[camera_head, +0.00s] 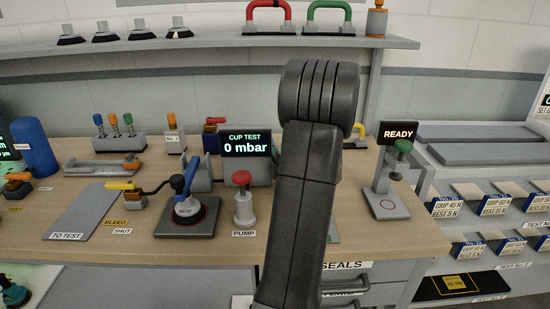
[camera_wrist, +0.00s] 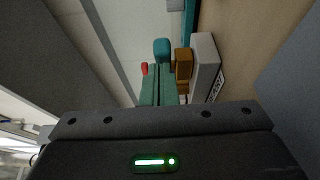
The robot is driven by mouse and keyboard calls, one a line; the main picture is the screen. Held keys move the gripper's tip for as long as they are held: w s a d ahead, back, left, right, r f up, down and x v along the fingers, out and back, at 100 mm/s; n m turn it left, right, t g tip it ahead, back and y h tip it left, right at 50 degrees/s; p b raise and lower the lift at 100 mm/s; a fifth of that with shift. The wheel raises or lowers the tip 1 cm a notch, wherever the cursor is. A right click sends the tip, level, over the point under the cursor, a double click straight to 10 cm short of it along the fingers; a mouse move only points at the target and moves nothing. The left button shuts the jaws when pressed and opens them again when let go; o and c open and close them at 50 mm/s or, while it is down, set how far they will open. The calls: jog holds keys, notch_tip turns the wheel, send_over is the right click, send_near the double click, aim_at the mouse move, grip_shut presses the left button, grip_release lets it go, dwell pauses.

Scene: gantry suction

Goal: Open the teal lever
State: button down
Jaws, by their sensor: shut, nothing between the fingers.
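In the wrist view, a teal rounded piece (camera_wrist: 162,48) shows just beyond my fingertips, beside a brass-coloured block (camera_wrist: 182,62); it looks like the teal lever's end. A grey labelled block (camera_wrist: 205,60) stands right of the brass one. My gripper (camera_wrist: 158,68) has its dark green fingers together, with nothing seen between them. The fingertips appear close to the teal piece; I cannot tell whether they touch it. In the head view my arm hides the gripper. A teal handle (camera_head: 14,293) on another fitting shows at the lower left edge there.
On the bench (camera_head: 110,258) stand a yellow-levered bleed valve (camera_head: 122,186), a suction cup on a dark plate (camera_head: 187,208), a red-topped pump (camera_head: 243,205) and a READY stand (camera_head: 385,190). A shelf (camera_head: 210,43) runs along the back. Bins (camera_head: 488,205) stand at right.

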jog(key=n+y+p, duration=0.1)
jog(key=p, duration=0.1)
jog(key=shift+w+d+r+g+p, duration=0.3)
jog(key=shift+w+d+p, duration=0.05)
jog(key=shift+p, duration=0.05)
jog(key=n+y+p, duration=0.1)
jog(key=w+d+g+y+p, duration=0.1)
jog(key=p, duration=0.1)
jog(key=shift+n+y, duration=0.4)
jog(key=shift+w+d+f+n+g+y+p, duration=0.15)
jog(key=shift+w+n+g+y+p, duration=0.2)
jog(key=shift+g+y+p, duration=0.45)
jog(key=shift+w+d+f+p, duration=0.1)
jog(key=shift+w+d+p, duration=0.1)
jog(key=shift+p, duration=0.15)
jog(key=shift+h, duration=0.3)
jog(key=shift+s+d+f, duration=0.1)
jog(key=shift+s+d, duration=0.1)
jog(key=shift+d, duration=0.05)
jog(key=v, duration=0.7)
jog(key=shift+a+b, duration=0.15)
jog(key=shift+b, duration=0.25)
